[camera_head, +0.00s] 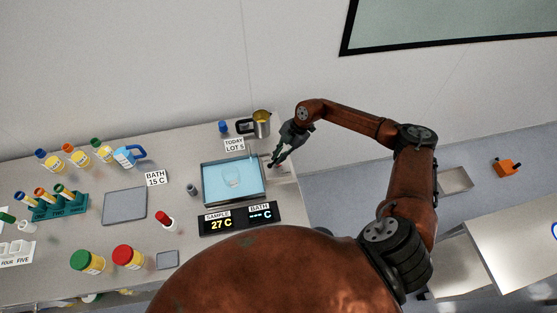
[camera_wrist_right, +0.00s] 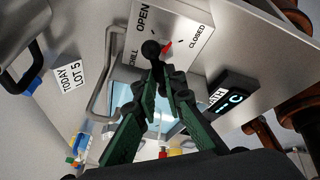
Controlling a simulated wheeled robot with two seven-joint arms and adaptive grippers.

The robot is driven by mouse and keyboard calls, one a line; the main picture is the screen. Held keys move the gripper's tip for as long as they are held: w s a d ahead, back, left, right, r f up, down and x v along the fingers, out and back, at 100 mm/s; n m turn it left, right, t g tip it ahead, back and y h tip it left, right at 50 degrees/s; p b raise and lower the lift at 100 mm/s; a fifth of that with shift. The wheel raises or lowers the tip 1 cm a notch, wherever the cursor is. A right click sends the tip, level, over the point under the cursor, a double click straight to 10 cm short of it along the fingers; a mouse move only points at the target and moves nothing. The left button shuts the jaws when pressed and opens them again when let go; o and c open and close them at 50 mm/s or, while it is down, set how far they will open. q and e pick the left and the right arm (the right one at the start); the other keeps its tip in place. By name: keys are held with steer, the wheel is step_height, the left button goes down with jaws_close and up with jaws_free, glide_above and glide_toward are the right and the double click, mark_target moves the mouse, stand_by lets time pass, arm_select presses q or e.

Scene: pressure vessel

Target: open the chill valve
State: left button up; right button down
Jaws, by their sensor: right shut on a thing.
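The chill valve is a pale metal panel (camera_wrist_right: 182,18) marked OPEN, CLOSED and CHILL in the right wrist view. A round black knob (camera_wrist_right: 150,48) and a short red piece (camera_wrist_right: 168,47) show on it, between the OPEN and CLOSED words. My right gripper (camera_wrist_right: 159,72) has its dark green fingers drawn together at the knob, shut on the valve handle; the fingertips hide part of the grip. In the head view my right gripper (camera_head: 275,161) is at the right end of the table, beside the blue bath (camera_head: 207,197). My left gripper is not in view.
The display (camera_head: 238,219) reads SAMPLE 27 C and BATH dashes. A metal jug (camera_head: 262,124) and the TODAY LOT 5 card (camera_head: 234,145) stand behind the bath. Bottles, a tube rack (camera_head: 60,206) and a grey pad (camera_head: 125,206) lie to the left.

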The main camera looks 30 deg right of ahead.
steer(key=n+g+b, duration=0.1)
steer(key=n, duration=0.1)
steer(key=n+b, duration=0.2)
steer(key=n+g+b, duration=0.1)
steer(key=n+b, duration=0.1)
steer(key=shift+w+f+n+g, duration=0.15)
steer(key=shift+w+n+g, duration=0.15)
steer(key=shift+w, duration=0.05)
steer(key=n+g+h+b, duration=0.1)
steer(key=n+b, duration=0.1)
steer(key=n, duration=0.1)
steer(key=shift+b, duration=0.3)
steer(key=shift+n+g+h+b, duration=0.4)
steer(key=shift+n+b, duration=0.3)
steer(key=shift+n, duration=0.4)
steer(key=c, duration=2)
jaws_free()
steer(key=shift+w+r, duration=0.1)
steer(key=shift+r, duration=0.1)
